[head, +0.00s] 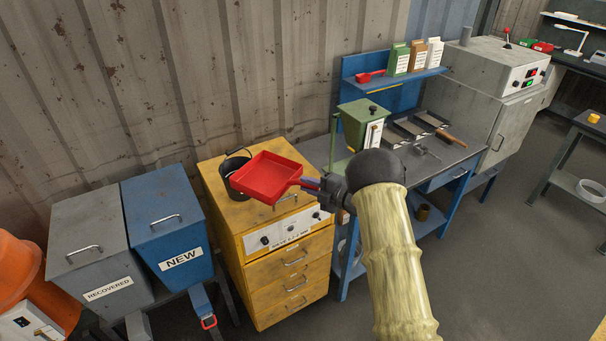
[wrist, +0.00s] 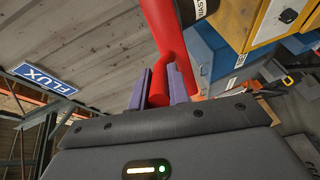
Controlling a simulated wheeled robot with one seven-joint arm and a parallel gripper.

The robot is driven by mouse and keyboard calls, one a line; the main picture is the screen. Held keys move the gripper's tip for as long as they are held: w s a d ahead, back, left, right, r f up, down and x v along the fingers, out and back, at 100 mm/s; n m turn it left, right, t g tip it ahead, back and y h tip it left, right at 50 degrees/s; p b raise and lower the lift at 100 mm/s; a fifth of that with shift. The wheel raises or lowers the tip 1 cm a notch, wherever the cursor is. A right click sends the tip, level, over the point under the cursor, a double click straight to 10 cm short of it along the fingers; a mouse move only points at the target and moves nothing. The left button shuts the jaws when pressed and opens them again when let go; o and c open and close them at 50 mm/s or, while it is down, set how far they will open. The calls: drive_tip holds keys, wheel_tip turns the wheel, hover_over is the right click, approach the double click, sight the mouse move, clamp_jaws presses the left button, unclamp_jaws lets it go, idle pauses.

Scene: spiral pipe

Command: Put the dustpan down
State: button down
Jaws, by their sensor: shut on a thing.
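The red dustpan (head: 265,177) is held out in front of the black bucket, over the yellow drawer cabinet, in the head view. My gripper (head: 310,187) is shut on its red handle. I cannot tell how high the dustpan is above the cabinet top.
The yellow cabinet (head: 290,276) carries a black bucket (head: 232,164), partly hidden by the dustpan. A blue "NEW" bin (head: 165,222) and a grey "RECOVERED" bin (head: 95,250) stand left. The blue workbench (head: 455,157) at right holds a green hopper (head: 362,122) and metal trays (head: 408,127).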

drive_tip(key=s+d+f+m+t+h+b, duration=0.3)
drive_tip(key=s+d+f+m+h, duration=0.2)
drive_tip(key=f, duration=0.6)
drive_tip(key=s+d+f+m+t+h+b, duration=0.3)
drive_tip(key=s+d+f+h, duration=0.5)
drive_tip(key=f, duration=0.4)
drive_tip(key=d+m+b, duration=0.1)
drive_tip(key=m, duration=0.1)
drive_tip(key=shift+d+m+t, duration=0.15)
drive_tip(key=shift+m+t, duration=0.25)
